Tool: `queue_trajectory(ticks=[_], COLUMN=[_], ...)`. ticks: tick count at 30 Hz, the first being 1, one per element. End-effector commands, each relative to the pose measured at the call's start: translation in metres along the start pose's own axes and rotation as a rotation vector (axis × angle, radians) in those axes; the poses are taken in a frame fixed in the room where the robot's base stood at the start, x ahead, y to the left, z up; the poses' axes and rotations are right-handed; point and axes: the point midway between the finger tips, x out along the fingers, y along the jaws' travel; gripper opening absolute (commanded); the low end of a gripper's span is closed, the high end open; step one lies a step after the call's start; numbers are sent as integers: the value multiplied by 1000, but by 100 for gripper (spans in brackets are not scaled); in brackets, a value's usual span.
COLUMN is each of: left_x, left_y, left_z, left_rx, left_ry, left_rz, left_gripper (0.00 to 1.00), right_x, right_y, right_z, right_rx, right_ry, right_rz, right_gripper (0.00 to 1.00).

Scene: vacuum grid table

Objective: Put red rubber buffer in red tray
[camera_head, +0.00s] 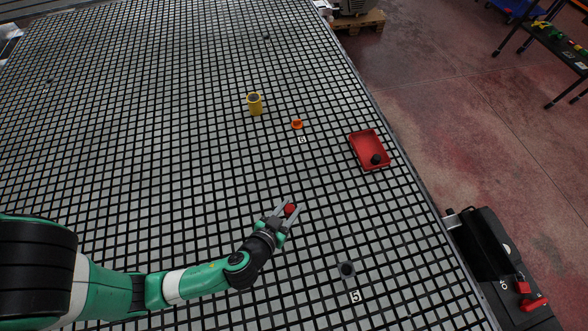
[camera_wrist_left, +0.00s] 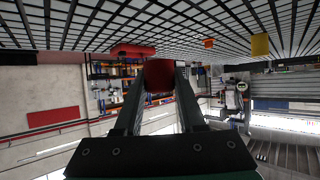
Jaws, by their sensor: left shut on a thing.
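The red rubber buffer (camera_head: 290,209) is between the fingertips of my left gripper (camera_head: 288,208), which is shut on it. In the left wrist view the buffer (camera_wrist_left: 159,75) shows at the ends of the two fingers. The red tray (camera_head: 368,151) lies on the grid table to the upper right of the gripper, apart from it. A small black round part (camera_head: 376,159) lies in the tray. The tray also shows in the left wrist view (camera_wrist_left: 132,50), left of the buffer. My right gripper is not in view.
A yellow cylinder (camera_head: 255,104) and an orange part (camera_head: 297,124) stand on the table (camera_head: 180,120) beyond the gripper. The grid between gripper and tray looks clear. The table's right edge runs just past the tray.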

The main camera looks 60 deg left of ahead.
Motion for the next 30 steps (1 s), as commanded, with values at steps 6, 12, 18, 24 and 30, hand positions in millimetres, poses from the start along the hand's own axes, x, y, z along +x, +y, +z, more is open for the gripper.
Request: queue_trajectory(ticks=[6,12,18,24,30], left_x=[0,5,23,38,40], left_y=[0,-7,-18,8,40], left_z=[1,-5,-24,-45,-61], left_rx=[0,-14,-52,-16,72], left_ry=[0,2,13,6,1], left_rz=[0,-23,-73,-20,140], left_gripper=[0,0,0,0,0], right_x=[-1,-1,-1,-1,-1], right_y=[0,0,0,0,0], right_z=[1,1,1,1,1], right_rx=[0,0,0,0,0], right_ry=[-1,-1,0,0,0], right_rz=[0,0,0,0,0], right_gripper=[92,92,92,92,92])
